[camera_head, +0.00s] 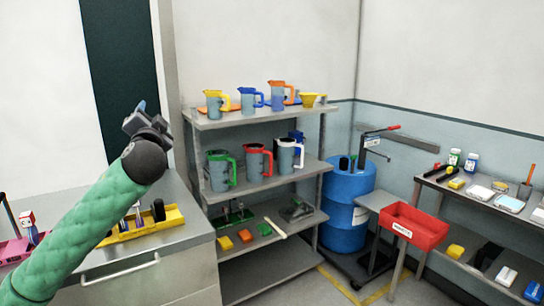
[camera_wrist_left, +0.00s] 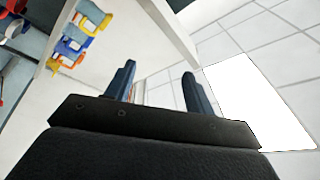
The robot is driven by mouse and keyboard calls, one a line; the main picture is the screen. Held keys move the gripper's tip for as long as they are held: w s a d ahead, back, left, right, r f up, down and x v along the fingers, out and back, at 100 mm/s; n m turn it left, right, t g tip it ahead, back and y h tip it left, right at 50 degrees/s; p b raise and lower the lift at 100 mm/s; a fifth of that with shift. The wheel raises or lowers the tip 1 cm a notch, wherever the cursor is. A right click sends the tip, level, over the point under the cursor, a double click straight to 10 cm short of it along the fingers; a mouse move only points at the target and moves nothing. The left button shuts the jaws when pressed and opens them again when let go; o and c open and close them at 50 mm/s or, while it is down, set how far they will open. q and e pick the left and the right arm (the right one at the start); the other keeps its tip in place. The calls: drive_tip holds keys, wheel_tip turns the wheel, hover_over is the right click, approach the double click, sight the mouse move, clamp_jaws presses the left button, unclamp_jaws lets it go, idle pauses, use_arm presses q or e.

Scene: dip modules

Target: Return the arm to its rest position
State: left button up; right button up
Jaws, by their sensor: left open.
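My left arm in its green sleeve reaches in from the lower left of the head view. Its left gripper (camera_head: 140,112) is raised in front of the white wall and dark panel, above the counter. In the left wrist view the two dark blue fingers of the left gripper (camera_wrist_left: 160,85) stand apart with nothing between them. Behind them are a ceiling panel and pale tiles, with jugs at the upper left. My right gripper is in neither view.
A grey shelf unit (camera_head: 258,117) holds several coloured jugs. A metal counter (camera_head: 180,245) carries a yellow tray (camera_head: 172,218). A blue barrel (camera_head: 347,185), a red bin (camera_head: 418,229) and a side table (camera_head: 470,195) stand to the right. Open floor shows at the bottom.

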use_arm(q)
drive_tip(key=s+d+f+n+g+h, duration=0.1)
drive_tip(key=s+d+f+g+h, duration=0.25)
drive_tip(key=f, duration=1.05)
drive_tip(key=s+d+f+n+g, duration=0.1)
drive_tip(key=s+d+f+g, duration=0.4)
drive_tip(key=f, duration=1)
drive_tip(key=s+d+f+n+g+h, duration=0.15)
drive_tip(key=s+f, duration=0.45)
drive_tip(key=f, duration=0.8)
drive_tip(key=s+d+f+g, duration=0.1)
drive_tip(key=s+f+g, duration=0.2)
drive_tip(key=s+f, duration=0.6)
drive_tip(key=s+d+f+n+g+h, duration=0.1)
drive_tip(key=s+d+f+g, duration=0.1)
drive_tip(key=s+f, duration=0.7)
drive_tip(key=s+d+f+g+h, duration=0.1)
drive_tip(key=s+f+g, duration=0.2)
drive_tip(key=s+f, duration=0.7)
drive_tip(key=s, duration=0.6)
drive_tip(key=shift+d+n+g, duration=0.35)
drive_tip(key=shift+g, duration=0.05)
